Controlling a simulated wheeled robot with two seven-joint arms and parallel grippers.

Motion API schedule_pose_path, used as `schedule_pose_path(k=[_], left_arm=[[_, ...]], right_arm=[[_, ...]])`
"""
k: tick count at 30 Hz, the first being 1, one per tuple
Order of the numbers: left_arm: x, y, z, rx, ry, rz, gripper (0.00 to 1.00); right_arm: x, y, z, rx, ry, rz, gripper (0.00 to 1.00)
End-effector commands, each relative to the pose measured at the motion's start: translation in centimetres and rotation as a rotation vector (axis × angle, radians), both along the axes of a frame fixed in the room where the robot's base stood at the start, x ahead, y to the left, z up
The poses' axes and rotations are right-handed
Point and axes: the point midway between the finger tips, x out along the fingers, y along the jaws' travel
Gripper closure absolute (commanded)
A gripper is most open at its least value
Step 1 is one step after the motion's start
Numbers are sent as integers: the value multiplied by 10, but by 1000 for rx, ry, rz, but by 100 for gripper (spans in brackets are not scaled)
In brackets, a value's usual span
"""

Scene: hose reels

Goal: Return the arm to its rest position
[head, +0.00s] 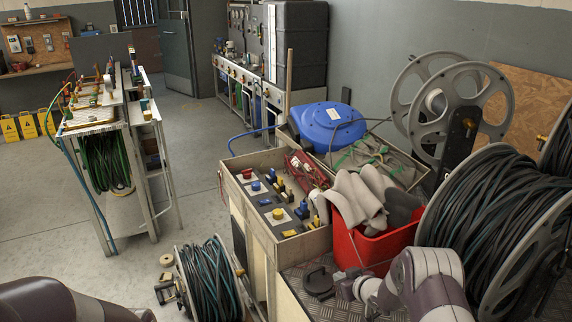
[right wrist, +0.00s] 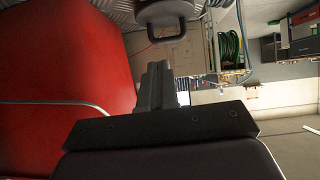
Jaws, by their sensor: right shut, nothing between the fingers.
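My right arm comes in at the lower right in the head view. Its gripper (head: 346,281) is low over the checkered metal plate (head: 294,282), beside the red bucket (head: 371,246). In the right wrist view the two fingers (right wrist: 158,84) are together with nothing between them. The bucket's red wall (right wrist: 66,60) fills the left of that view. A dark part with a handle (head: 318,283) lies on the plate just left of the fingertips; it also shows in the wrist view (right wrist: 165,14). My left arm shows at the lower left, but its gripper is out of frame.
Grey cloths (head: 357,198) hang out of the bucket. A large hose reel (head: 484,226) stands close at the right. A box with switches (head: 274,239) is left of the bucket. A smaller reel (head: 209,280) stands on the floor. Open floor lies at the left.

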Motion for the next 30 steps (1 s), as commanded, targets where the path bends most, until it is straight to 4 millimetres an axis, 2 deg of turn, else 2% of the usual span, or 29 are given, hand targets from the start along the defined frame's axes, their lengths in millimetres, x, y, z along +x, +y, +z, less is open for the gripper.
schedule_pose_path(k=[2,3,5,6,8,9,12,15,17,19,21,30], left_arm=[[0,0,0,0,0,0,49],[0,0,1,0,0,0,49],[0,0,5,0,0,0,49],[0,0,7,0,0,0,49],[0,0,11,0,0,0,49],[0,0,13,0,0,0,49],[0,0,19,0,0,0,49],[0,0,25,0,0,0,49],[0,0,29,0,0,0,49],[0,0,30,0,0,0,49],[0,0,31,0,0,0,49],[0,0,31,0,0,0,49]], right_arm=[[-26,-15,-29,-56,132,-65,100],[-48,-27,-38,-101,233,-120,100],[-92,-40,-30,-170,415,-209,100],[-124,-43,-16,-202,527,-254,100],[-172,-40,10,-228,671,-302,100],[-203,-35,28,-234,756,-325,100],[-275,-15,75,-220,917,-358,100],[-327,6,115,-182,986,-374,100],[-342,15,136,-158,963,-376,100],[-340,20,152,-154,905,-363,100],[-335,22,158,-154,875,-354,100],[-335,23,159,-153,873,-352,100]])
